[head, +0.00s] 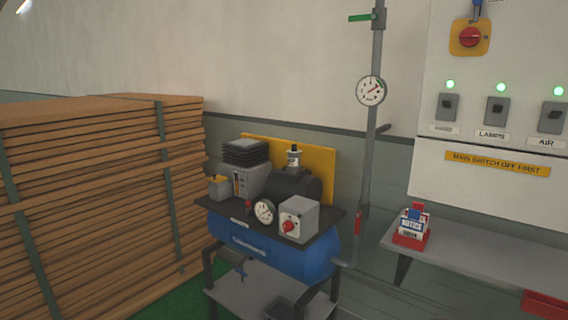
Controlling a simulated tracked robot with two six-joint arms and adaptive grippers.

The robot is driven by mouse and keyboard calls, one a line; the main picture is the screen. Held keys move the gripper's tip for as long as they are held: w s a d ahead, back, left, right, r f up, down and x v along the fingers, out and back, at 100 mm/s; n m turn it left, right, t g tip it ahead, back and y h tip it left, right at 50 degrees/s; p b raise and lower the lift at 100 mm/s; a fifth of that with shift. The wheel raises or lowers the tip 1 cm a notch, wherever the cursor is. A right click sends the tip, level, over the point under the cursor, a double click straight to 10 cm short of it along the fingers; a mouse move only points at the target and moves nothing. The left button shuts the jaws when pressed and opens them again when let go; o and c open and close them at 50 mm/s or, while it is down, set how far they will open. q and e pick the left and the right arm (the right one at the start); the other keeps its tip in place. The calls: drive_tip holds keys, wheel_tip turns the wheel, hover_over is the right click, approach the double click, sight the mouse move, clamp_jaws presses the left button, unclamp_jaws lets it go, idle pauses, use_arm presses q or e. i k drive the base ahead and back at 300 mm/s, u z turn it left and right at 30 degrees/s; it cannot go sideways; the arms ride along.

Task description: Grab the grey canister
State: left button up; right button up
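A small grey canister (293,158) with a dark band or label stands upright at the top of the compressor unit. It appears to rest on the dark cylindrical motor (292,187), in front of a yellow panel (318,168); its exact base contact is too small to tell. Neither of my grippers shows in the head view.
The blue compressor tank (270,252) carries a gauge (264,212) and a grey switch box (299,219). A vertical pipe (370,150) rises to its right. Stacked planks (90,200) fill the left.

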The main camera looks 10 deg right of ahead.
sight(293, 157)
drive_tip(key=u, duration=0.05)
drive_tip(key=i, duration=1)
